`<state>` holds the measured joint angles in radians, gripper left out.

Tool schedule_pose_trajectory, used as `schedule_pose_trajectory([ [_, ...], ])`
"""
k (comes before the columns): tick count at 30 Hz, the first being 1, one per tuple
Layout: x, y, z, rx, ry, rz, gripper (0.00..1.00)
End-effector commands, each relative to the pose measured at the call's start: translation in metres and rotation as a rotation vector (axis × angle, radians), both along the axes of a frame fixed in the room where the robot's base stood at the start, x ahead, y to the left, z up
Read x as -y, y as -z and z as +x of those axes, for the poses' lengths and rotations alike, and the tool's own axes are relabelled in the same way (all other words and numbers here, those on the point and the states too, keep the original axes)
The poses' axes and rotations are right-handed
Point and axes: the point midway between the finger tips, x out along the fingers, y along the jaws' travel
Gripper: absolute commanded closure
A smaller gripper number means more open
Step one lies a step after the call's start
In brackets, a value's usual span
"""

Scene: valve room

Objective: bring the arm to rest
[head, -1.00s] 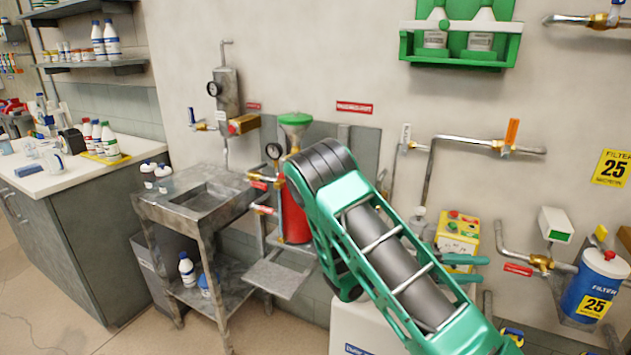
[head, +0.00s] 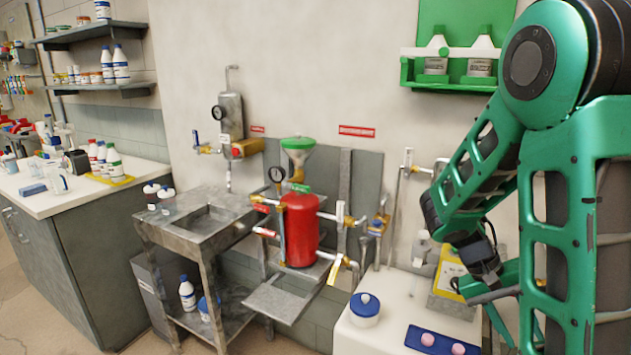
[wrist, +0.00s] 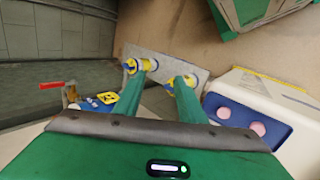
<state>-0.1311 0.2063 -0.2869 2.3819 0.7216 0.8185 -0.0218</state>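My green arm fills the right side of the head view, folded, with its forearm slanting down and left from the elbow. My gripper (wrist: 160,88) shows two green fingers standing apart in the wrist view, with nothing held between them. In the head view my gripper is small, low and partly hidden by my arm links, above the right end of the white counter (head: 385,318).
A green bottle rack (head: 452,85) hangs above. Open floor shows at lower left.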

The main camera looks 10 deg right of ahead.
Motion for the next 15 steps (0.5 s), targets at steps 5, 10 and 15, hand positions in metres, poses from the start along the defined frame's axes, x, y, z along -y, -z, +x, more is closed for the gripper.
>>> schedule_pose_trajectory([
  [5, -0.017, -0.015, -0.021, 0.101, 0.027, 0.14, 0.63],
  [10, -0.036, -0.029, -0.04, 0.193, 0.031, 0.257, 0.63],
  [15, -0.058, -0.045, -0.059, 0.286, 0.017, 0.359, 0.63],
])
